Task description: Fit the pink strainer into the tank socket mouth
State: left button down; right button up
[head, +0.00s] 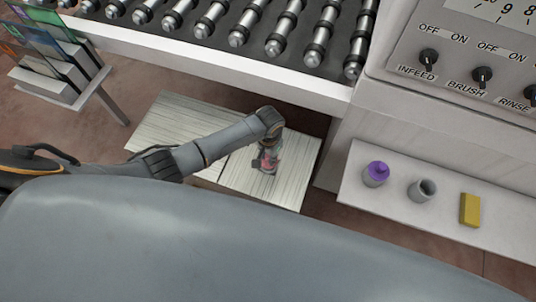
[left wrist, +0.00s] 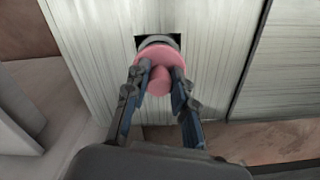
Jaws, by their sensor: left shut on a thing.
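The pink strainer (left wrist: 158,87) has a round flange and a knob. My left gripper (left wrist: 159,73) is shut on its knob; in the head view the gripper (head: 266,165) is over the pale, streaked tank top (head: 290,185). The tank socket mouth (left wrist: 157,41) shows as a grey ring in a dark square cutout, just beyond the strainer. The flange overlaps the ring's near side in the left wrist view. The strainer's underside is hidden, so I cannot tell whether it is inside the mouth or above it. My right gripper is not in view.
A roller conveyor (head: 240,30) runs above the tank. At right, a white shelf (head: 400,215) holds a grey cup with a purple top (head: 376,173), an open grey cup (head: 422,190) and a yellow block (head: 470,210). A glass rack (head: 50,75) stands at far left.

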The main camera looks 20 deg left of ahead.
aim_at(268, 161)
pick_arm(q)
jog(key=shift+f+b, duration=1.35)
jog(key=shift+f, duration=0.6)
jog(key=c, duration=1)
grip_release()
jog(key=shift+c, duration=0.2)
notch_tip(268, 161, up, 12)
jog(key=shift+d+r, duration=0.1)
